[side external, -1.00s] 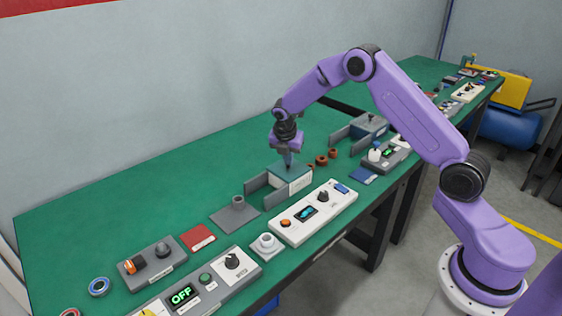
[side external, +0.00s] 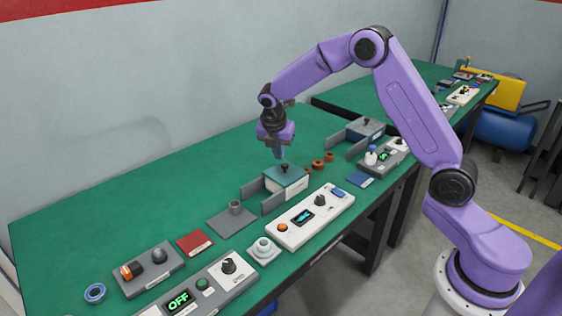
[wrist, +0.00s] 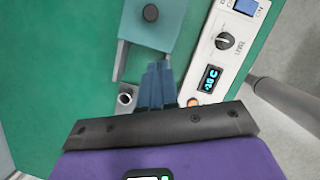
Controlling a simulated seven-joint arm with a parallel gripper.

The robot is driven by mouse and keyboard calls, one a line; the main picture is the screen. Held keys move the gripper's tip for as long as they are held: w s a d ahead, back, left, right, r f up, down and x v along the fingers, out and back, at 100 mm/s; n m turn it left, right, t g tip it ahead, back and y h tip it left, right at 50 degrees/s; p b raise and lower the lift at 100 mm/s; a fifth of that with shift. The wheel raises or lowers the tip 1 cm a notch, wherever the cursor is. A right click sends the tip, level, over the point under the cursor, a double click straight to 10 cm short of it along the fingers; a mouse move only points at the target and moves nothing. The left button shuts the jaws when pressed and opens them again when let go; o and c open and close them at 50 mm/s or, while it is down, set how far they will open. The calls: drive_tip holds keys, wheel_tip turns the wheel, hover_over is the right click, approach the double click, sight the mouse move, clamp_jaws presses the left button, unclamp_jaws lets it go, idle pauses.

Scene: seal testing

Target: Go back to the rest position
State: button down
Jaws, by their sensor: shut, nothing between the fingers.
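My gripper (side external: 279,152) is shut and empty. It hangs in the air above the green table, over the teal-topped box with a dark knob (side external: 285,173). A clear gap shows between the fingertips and the knob. In the wrist view my gripper's fingers (wrist: 158,70) are together at the middle, with the teal box lid and its round knob (wrist: 151,13) just beyond them.
A white panel with a dial and a blue display (side external: 312,215) stands in front of the box. A grey plate with a short post (side external: 233,218), a red pad (side external: 195,243) and a grey OFF panel (side external: 205,287) lie to the left. The table's back left (side external: 130,190) is bare.

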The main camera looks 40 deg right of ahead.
drive_tip(key=s+a+r+m+y, duration=0.1)
drive_tip(key=s+a+r+m, duration=0.25)
drive_tip(key=s+a, duration=0.45)
drive_tip(key=s+a+r+m+y, duration=0.15)
drive_tip(key=s+a+r, duration=0.25)
drive_tip(key=s, duration=0.8)
drive_tip(key=s+d+m+g+y, duration=0.1)
drive_tip(key=s+d+m, duration=0.15)
drive_tip(key=s, duration=0.75)
drive_tip(key=s+d+m, duration=0.1)
drive_tip(key=s+m, duration=0.2)
drive_tip(key=s, duration=0.7)
drive_tip(key=w+a+f+n+t+h, duration=0.1)
drive_tip(key=w+f+n+h, duration=0.3)
drive_tip(key=w, duration=0.7)
drive_tip(key=w+f+t+h, duration=0.1)
drive_tip(key=w+h, duration=0.4)
drive_tip(key=w, duration=0.6)
drive_tip(key=n+t+h, duration=0.5)
drive_tip(key=n+h, duration=0.1)
drive_tip(key=n, duration=0.1)
approach(284, 167)
drive_tip(key=shift+m+y, duration=0.25)
drive_tip(key=x, duration=0.7)
drive_tip(key=shift+r, duration=0.2)
